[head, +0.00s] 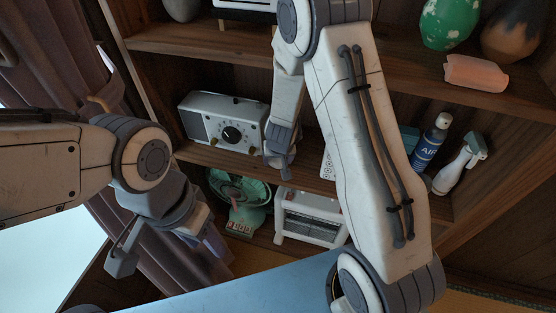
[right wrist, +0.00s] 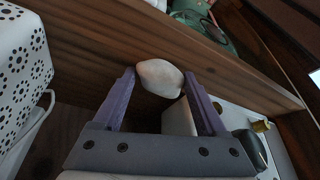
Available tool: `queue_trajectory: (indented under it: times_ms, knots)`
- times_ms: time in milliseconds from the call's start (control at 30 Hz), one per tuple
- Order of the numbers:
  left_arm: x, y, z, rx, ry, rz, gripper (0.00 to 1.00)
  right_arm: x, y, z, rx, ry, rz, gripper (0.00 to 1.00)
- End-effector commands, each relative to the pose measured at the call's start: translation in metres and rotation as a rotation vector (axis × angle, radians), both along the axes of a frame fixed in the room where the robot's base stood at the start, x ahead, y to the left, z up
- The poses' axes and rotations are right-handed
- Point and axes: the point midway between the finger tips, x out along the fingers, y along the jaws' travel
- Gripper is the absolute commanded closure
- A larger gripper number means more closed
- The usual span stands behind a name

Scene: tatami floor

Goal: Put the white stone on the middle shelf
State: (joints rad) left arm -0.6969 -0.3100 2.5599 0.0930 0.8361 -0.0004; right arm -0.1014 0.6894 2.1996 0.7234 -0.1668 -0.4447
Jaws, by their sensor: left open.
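The white stone (right wrist: 160,77) is a smooth pale lump in the right wrist view. It sits between the two fingertips of my right gripper (right wrist: 160,82) and appears to touch both. The middle shelf (head: 235,164) holds a white radio (head: 222,121). In the head view my right gripper (head: 280,160) is at this shelf, just right of the radio. The stone is not discernible there. In the right wrist view the shelf's wooden front edge (right wrist: 100,45) passes behind the stone. My left gripper (head: 160,250) is open and empty, away from the shelves at lower left.
A white dotted object (right wrist: 20,65) stands close beside my right gripper. A spray can (head: 430,143) and a spray bottle (head: 458,162) stand further right. A green fan (head: 238,193) and white heater (head: 310,217) are below. A green vase (head: 449,23) is above.

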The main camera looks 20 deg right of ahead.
Motion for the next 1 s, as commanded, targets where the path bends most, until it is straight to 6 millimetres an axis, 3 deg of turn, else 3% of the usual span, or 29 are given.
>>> queue_trajectory:
  times_ms: [33, 67, 400, 800, 1000]
  knots:
    - [0.000, 0.000, 0.000, 0.000, 0.000, 0.000, 0.50, 0.000, 0.000, 0.000, 0.000, 0.001, 0.000, 0.10]
    - [0.000, 0.000, 0.000, 0.000, 0.000, 0.000, 0.50, 0.000, 0.000, 0.000, 0.000, 0.001, 0.000, 0.00]
    - [0.000, 0.000, 0.006, 0.000, 0.000, 0.000, 0.50, -0.001, 0.000, 0.007, 0.000, 0.000, -0.001, 0.00]
    - [0.000, 0.000, 0.057, 0.000, 0.000, 0.000, 0.50, -0.030, 0.006, 0.085, 0.001, 0.000, 0.001, 0.00]
    - [0.000, 0.000, 0.073, 0.000, 0.000, 0.000, 0.50, -0.042, 0.008, 0.109, 0.000, 0.000, 0.000, 0.00]
